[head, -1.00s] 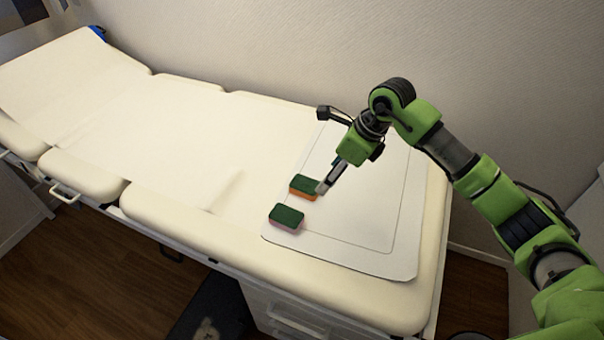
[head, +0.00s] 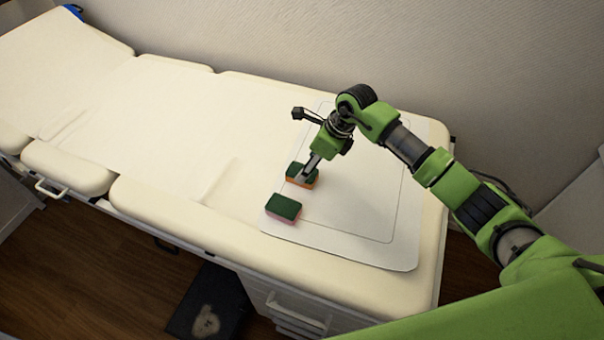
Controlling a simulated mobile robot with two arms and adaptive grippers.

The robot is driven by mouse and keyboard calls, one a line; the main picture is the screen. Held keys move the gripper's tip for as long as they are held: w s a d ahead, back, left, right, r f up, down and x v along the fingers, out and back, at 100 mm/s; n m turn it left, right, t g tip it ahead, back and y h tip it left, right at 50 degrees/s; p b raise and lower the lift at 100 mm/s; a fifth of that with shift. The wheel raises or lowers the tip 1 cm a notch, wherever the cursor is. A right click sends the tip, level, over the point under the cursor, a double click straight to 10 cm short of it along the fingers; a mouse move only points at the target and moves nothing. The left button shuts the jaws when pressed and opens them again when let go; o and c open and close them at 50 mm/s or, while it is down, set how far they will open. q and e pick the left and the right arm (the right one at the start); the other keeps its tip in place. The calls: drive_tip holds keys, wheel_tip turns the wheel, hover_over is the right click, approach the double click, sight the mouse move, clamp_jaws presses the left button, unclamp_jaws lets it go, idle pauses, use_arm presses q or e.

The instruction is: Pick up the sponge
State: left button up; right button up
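A sponge with a dark green top and an orange side (head: 293,169) lies on the white mat (head: 345,250). A second sponge, with a green top and a pinkish-red side (head: 283,208), lies nearer to me at the mat's left edge. My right gripper (head: 306,178) reaches down from the right, with its fingertips over or against the orange sponge, covering part of it. I cannot tell whether its fingers touch the sponge, or whether they are open or shut. My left gripper is not in view.
The mat lies on the right end of a cream padded examination couch (head: 150,120). The couch is clear to the left of the mat. A wall runs along its far side. A dark mat (head: 210,300) lies on the floor in front.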

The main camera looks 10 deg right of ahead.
sight(294, 167)
drive_tip(key=x, duration=0.4)
drive_tip(key=shift+s+a+f+p, duration=0.1)
drive_tip(key=shift+f+p, duration=0.1)
drive_tip(key=shift+p, duration=0.1)
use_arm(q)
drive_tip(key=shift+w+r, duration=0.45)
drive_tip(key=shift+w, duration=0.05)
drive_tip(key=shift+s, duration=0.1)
use_arm(e)
drive_tip(key=shift+c, duration=0.3)
drive_tip(key=c, duration=0.7)
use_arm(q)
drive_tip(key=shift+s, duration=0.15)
